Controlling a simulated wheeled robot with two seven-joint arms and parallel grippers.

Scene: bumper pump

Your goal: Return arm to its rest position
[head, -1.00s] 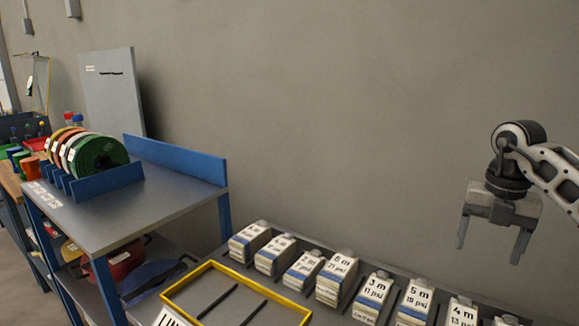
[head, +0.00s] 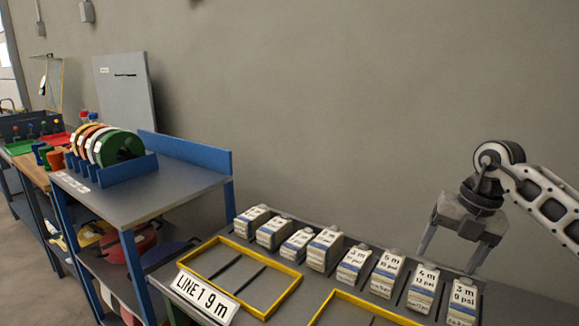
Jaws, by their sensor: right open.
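My right gripper (head: 452,258) shows at the right of the head view, with its arm coming in from the right edge. Its two fingers are spread and point downward, and nothing is between them. It hangs over or in front of the right part of a row of white labelled blocks (head: 383,275); whether it touches any cannot be told, and its fingertips overlap some of them in the picture. My left gripper is not in view.
A dark bench bears the blocks, a yellow frame (head: 222,240) and a "LINE 1 9 m" sign (head: 203,294). A second yellow frame (head: 330,298) is partly cut off. To the left stands a blue-edged shelf (head: 160,190) with coloured reels (head: 122,147).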

